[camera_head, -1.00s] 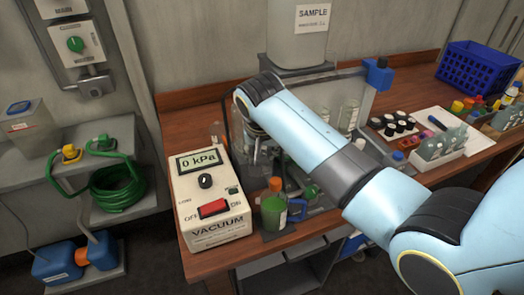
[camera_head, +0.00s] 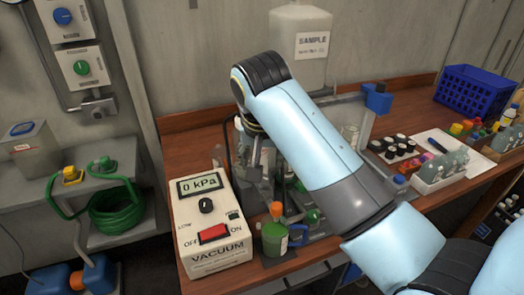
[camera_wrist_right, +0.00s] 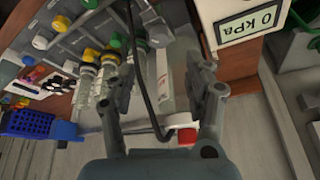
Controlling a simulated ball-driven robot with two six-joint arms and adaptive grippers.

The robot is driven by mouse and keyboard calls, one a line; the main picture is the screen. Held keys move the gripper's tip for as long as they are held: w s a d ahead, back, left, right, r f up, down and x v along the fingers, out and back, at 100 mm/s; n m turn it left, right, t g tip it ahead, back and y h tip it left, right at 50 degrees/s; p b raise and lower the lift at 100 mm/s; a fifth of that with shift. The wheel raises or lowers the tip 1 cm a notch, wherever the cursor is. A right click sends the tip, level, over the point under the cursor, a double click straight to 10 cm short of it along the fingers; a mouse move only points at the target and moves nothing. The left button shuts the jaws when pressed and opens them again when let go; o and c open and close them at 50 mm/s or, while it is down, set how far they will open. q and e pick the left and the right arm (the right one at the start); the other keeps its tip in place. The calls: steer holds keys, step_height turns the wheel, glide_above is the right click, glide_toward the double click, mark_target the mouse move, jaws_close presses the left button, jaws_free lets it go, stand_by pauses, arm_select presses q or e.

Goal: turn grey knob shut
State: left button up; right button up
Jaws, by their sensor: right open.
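My right gripper (camera_head: 256,165) hangs below my right wrist in the head view, behind the white vacuum box (camera_head: 215,245), and is partly hidden by my arm. In the right wrist view my right gripper (camera_wrist_right: 163,88) is open, with nothing between its fingers. Pale grey-white round tops (camera_wrist_right: 40,42) stand in a row with yellow ones at the upper left of that view. I cannot tell for sure which is the grey knob. The vacuum box carries a dark knob (camera_head: 206,206), a red switch (camera_head: 213,233) and a display reading 0 kPa. My left gripper is not seen.
A green-filled bottle (camera_head: 274,235) with an orange cap stands right of the box. A dark hose (camera_wrist_right: 142,75) crosses between my fingers' view. A sample tank (camera_head: 299,45) stands behind. A blue basket (camera_head: 474,90) and black-capped vials (camera_head: 393,148) lie to the right.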

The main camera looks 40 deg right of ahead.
mark_target(263, 181)
steer(key=shift+v, duration=1.25)
steer(key=w+d+f+n, duration=0.1)
steer(key=f, duration=0.2)
steer(key=w+d+f+n, duration=0.1)
steer(key=f, duration=0.3)
steer(key=w+f+n+y, duration=0.1)
steer(key=f, duration=0.3)
steer(key=shift+w+d+f+n, duration=0.15)
steer(key=shift+w+d+n, duration=0.15)
steer(key=shift+d, duration=0.1)
steer(key=shift+s, duration=0.1)
steer(key=shift+c, duration=0.3)
